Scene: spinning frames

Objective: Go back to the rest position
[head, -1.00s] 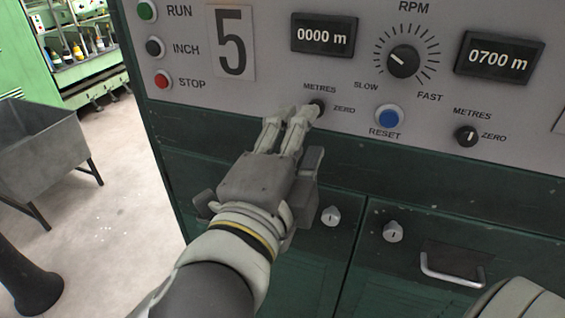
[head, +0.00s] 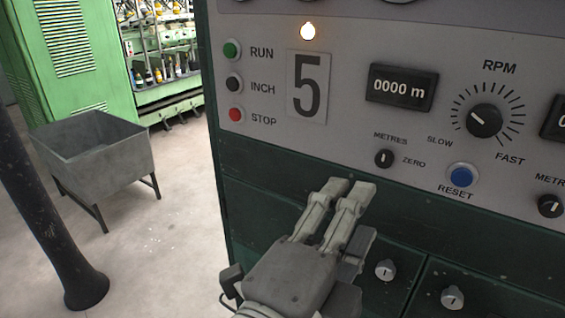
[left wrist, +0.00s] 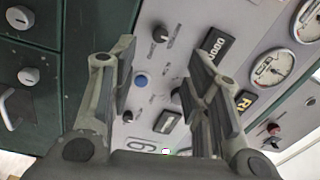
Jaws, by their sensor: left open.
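My left gripper (head: 343,190) is in front of the green cabinet, just below the grey control panel (head: 300,135) in the head view. In the left wrist view its two fingers (left wrist: 160,75) stand apart with nothing between them. The left METRES/ZERO knob (head: 384,158) is up and to the right of the fingertips, apart from them. The display above it (head: 402,87) reads 0000 m. The right gripper is not in view.
A grey metal bin on legs (head: 95,150) stands on the floor at left. A dark post (head: 50,215) rises in front of it. A green machine (head: 70,50) is behind. Cabinet knobs (head: 385,269) are close beside my left gripper. The floor between bin and cabinet is clear.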

